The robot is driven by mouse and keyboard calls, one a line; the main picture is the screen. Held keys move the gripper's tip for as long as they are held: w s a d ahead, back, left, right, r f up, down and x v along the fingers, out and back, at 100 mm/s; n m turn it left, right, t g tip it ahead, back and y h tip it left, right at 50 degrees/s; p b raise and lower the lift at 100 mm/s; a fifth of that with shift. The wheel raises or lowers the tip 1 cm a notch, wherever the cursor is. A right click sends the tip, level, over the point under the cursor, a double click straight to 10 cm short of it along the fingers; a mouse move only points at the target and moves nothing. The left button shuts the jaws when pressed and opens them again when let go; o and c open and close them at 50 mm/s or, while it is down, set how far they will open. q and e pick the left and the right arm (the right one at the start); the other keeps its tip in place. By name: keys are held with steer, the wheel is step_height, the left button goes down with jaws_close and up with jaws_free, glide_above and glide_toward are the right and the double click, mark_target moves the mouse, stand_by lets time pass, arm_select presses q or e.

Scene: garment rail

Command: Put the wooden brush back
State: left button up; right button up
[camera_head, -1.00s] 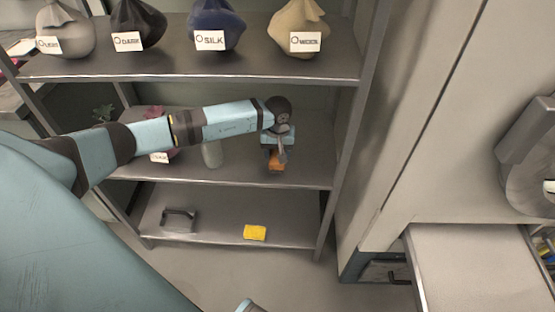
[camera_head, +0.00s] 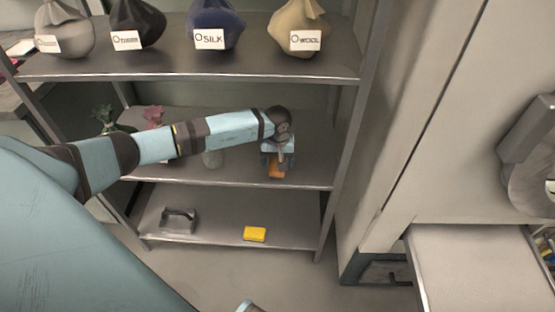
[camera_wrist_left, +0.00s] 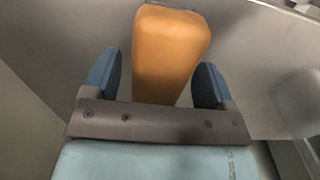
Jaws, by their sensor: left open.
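The wooden brush, seen as an orange-brown block (camera_head: 277,171), is on the middle shelf near its right front edge, under my left gripper. In the left wrist view the block (camera_wrist_left: 168,55) lies between the two blue fingers. My left gripper (camera_wrist_left: 157,76) is open around it, with a clear gap at the left finger; the right finger is close to the block, and I cannot tell if it touches. In the head view my left gripper (camera_head: 277,158) hides part of the block. No bristles show. My right gripper is not in view.
Labelled sacks (camera_head: 302,28) stand on the top shelf. A yellow block (camera_head: 255,234) and a grey bracket-like item (camera_head: 179,220) are on the bottom shelf. A cabinet stands right.

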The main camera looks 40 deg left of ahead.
mark_target(278, 160)
arm_select(q)
step_height(278, 160, up, 7)
steer(key=shift+r+p, duration=0.1)
steer(key=shift+p, duration=0.5)
steer(key=shift+s+d+r, duration=0.1)
steer(key=shift+s+d, duration=0.05)
steer(key=shift+d, duration=0.15)
steer(key=s+d+n+h, duration=0.3)
steer(key=s+d+h, duration=0.2)
steer(key=d, duration=0.6)
steer(key=s+d+n+h, duration=0.4)
steer(key=d+h, duration=0.2)
steer(key=d, duration=0.5)
steer(key=s+d+r+n+t+h, duration=0.5)
steer(key=d+r+n+t+h, duration=0.25)
steer(key=n, duration=0.95)
steer(key=s+a+f+m+t+y, duration=0.1)
steer(key=s+a+f+m+y, duration=0.2)
steer(key=m, duration=0.8)
steer(key=s+a+f+m+t+y, duration=0.1)
steer(key=s+a+f+m+y, duration=0.2)
steer(key=m+y, duration=0.3)
steer(key=s+a+f+m+t+y, duration=0.2)
steer(key=s+a+m+y, duration=0.3)
steer(key=m, duration=1.1)
steer(key=shift+s+f, duration=0.15)
steer(key=shift+f, duration=0.75)
